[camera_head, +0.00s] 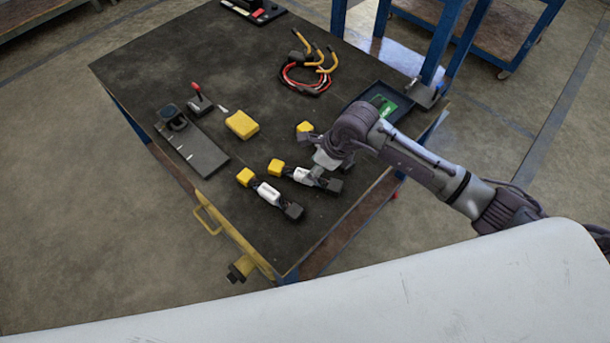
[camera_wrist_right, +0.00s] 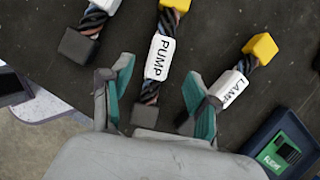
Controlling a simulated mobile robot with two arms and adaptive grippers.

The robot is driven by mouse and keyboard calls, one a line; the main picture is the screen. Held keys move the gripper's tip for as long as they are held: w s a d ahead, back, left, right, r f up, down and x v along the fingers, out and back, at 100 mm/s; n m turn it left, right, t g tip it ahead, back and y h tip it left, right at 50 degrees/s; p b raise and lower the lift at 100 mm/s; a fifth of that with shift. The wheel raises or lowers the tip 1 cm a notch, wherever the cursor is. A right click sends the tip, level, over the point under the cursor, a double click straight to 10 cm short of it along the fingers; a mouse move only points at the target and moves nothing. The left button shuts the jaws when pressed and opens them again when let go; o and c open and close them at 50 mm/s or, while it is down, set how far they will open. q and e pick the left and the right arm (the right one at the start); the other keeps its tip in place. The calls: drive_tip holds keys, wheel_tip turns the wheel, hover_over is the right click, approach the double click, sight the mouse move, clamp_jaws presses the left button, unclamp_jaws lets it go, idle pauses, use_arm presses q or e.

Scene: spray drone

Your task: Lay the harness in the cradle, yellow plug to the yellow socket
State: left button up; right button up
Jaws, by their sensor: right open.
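Three harnesses lie on the dark table, each with a yellow plug and a black end. The middle one, labelled PUMP (camera_wrist_right: 160,57), lies lengthwise between the fingers of my right gripper (camera_wrist_right: 162,98). The gripper is open; I cannot tell whether it touches the harness. In the head view the PUMP harness (camera_head: 302,176) lies partly under that gripper (camera_head: 320,172). The LAMP harness (camera_wrist_right: 232,86) is to the right, largely hidden by my arm in the head view. Another harness (camera_head: 268,193) lies to the left. A grey plate with a black block (camera_head: 203,154), possibly the cradle, lies further left; no yellow socket is discernible.
A yellow box (camera_head: 242,125) and a red-tipped device (camera_head: 199,100) stand near the plate. Red cable with yellow-handled tools (camera_head: 308,75) lies at the back. A dark tray (camera_head: 362,97) holding a green item sits at the right edge.

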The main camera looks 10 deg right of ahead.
sight(305, 173)
drive_tip(key=x, duration=0.5)
drive_tip(key=shift+w+a, duration=0.15)
drive_tip(key=shift+a, duration=0.15)
drive_tip(key=shift+r, duration=0.1)
clamp_jaws()
